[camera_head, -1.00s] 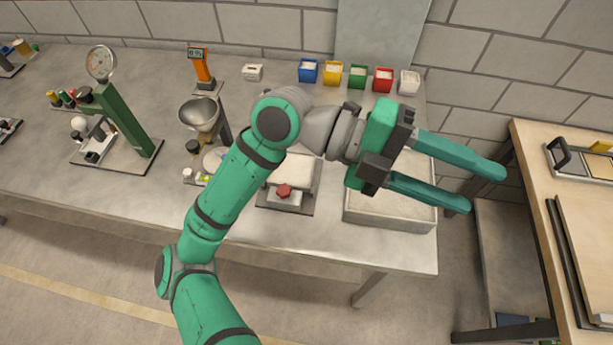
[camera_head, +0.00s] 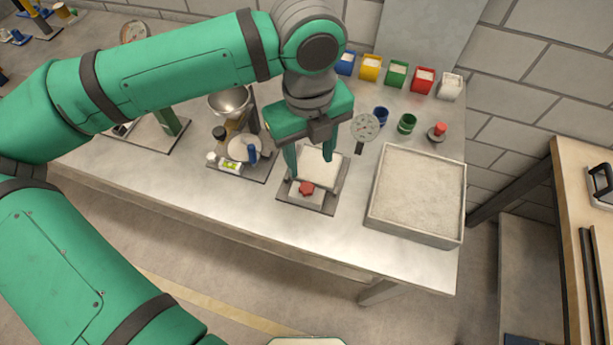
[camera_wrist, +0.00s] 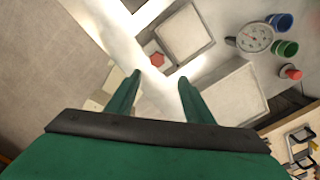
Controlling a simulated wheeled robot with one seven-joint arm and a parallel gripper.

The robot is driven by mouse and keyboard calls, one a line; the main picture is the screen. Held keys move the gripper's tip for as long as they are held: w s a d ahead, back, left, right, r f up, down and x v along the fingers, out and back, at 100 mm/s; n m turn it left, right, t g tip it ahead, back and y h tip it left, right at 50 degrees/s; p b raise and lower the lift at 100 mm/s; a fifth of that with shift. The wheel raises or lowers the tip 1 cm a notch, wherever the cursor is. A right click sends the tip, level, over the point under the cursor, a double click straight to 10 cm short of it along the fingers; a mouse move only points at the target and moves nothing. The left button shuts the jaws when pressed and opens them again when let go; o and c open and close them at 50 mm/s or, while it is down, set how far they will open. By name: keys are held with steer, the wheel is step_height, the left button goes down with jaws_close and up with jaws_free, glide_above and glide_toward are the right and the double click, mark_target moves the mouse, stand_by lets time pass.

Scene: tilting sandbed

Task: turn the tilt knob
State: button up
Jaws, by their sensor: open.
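The red tilt knob (camera_head: 306,188) is on the front of the small sandbed (camera_head: 329,182), which stands on a dark base plate near the table's front edge. The knob (camera_wrist: 157,59) also shows in the wrist view, just beyond the fingertips and between their lines. My gripper (camera_head: 309,165) points down over the sandbed with its green fingers apart and nothing between them. In the head view the left finger ends just above and left of the knob. The fingers hide part of the sand tray. I see no contact with the knob.
A large sand-filled box (camera_head: 418,238) stands to the right. A dial gauge (camera_head: 365,127), a blue cup (camera_head: 380,116), a green cup (camera_head: 407,123) and a red-topped piece (camera_head: 438,131) stand behind. A stand with a metal bowl (camera_head: 229,103) is to the left.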

mark_target(307, 187)
steer(key=f, duration=0.9)
steer(key=shift+a+f, duration=0.2)
steer(key=shift+f, duration=0.15)
steer(key=shift+w+a+f, duration=0.1)
steer(key=shift+f, duration=0.45)
steer(key=c, duration=1)
